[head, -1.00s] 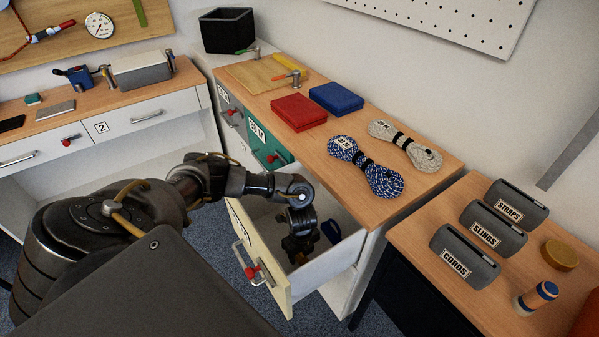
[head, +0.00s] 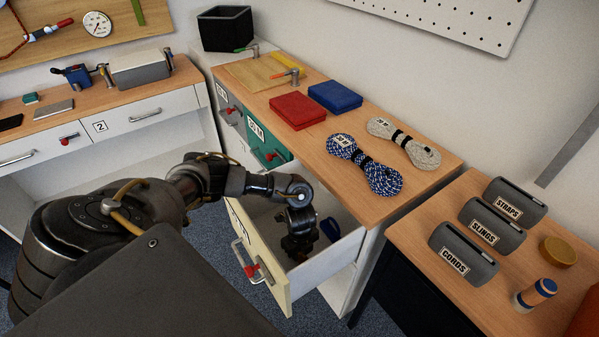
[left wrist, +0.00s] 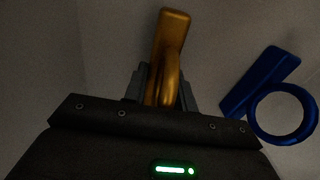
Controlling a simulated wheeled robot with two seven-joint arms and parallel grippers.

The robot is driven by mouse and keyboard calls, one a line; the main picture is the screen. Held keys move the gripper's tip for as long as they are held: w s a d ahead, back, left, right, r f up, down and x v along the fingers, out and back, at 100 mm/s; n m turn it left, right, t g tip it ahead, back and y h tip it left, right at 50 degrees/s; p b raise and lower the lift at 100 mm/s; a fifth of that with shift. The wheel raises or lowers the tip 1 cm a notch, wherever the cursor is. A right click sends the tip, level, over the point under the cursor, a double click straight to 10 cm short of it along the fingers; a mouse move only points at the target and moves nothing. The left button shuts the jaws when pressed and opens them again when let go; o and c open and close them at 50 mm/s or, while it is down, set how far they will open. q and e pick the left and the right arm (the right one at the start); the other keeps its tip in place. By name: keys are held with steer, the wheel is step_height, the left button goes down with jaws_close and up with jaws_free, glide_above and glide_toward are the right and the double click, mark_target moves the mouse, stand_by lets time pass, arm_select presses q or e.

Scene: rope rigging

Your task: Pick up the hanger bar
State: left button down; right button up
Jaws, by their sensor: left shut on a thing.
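My left gripper (head: 298,250) reaches down into the open cream-fronted drawer (head: 258,262). In the left wrist view, the left gripper (left wrist: 162,92) is shut on a gold bar with a loop (left wrist: 172,35), which appears to be the hanger bar. The fingers sit on both sides of its loop. A blue bar with a round ring (left wrist: 283,112) lies to the right, apart from the gripper. In the head view the blue piece (head: 331,230) shows inside the drawer, while my gripper hides the gold bar. My right gripper is not in view.
Drawer walls surround my left gripper. The bench above holds a blue-white rope coil (head: 365,165), a pale rope coil (head: 404,143), a red case (head: 298,111) and a blue case (head: 335,97). Grey holders, including one labelled CORDS (head: 463,254), stand on the right table.

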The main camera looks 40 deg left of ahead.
arm_select(q)
step_height(320, 180, up, 10)
steer(key=shift+f+p, duration=0.1)
steer(key=shift+p, duration=0.35)
stand_by(0.6)
steer(key=shift+r, duration=0.2)
step_height(320, 180, up, 14)
steer(key=d+n+p, duration=0.2)
steer(key=n+p, duration=0.1)
steer(key=p, duration=1)
steer(key=s+d+r+n+b, duration=0.1)
steer(key=d+n+b, duration=0.3)
steer(key=d, duration=0.4)
steer(key=s+d+r+n+b, duration=0.1)
steer(key=d+r+n+b, duration=0.2)
steer(key=d, duration=0.5)
steer(key=w+d+r+b, duration=0.3)
steer(key=d+r+b, duration=0.2)
steer(key=d+b, duration=0.1)
steer(key=shift+d+r, duration=0.25)
steer(key=shift+d, duration=0.2)
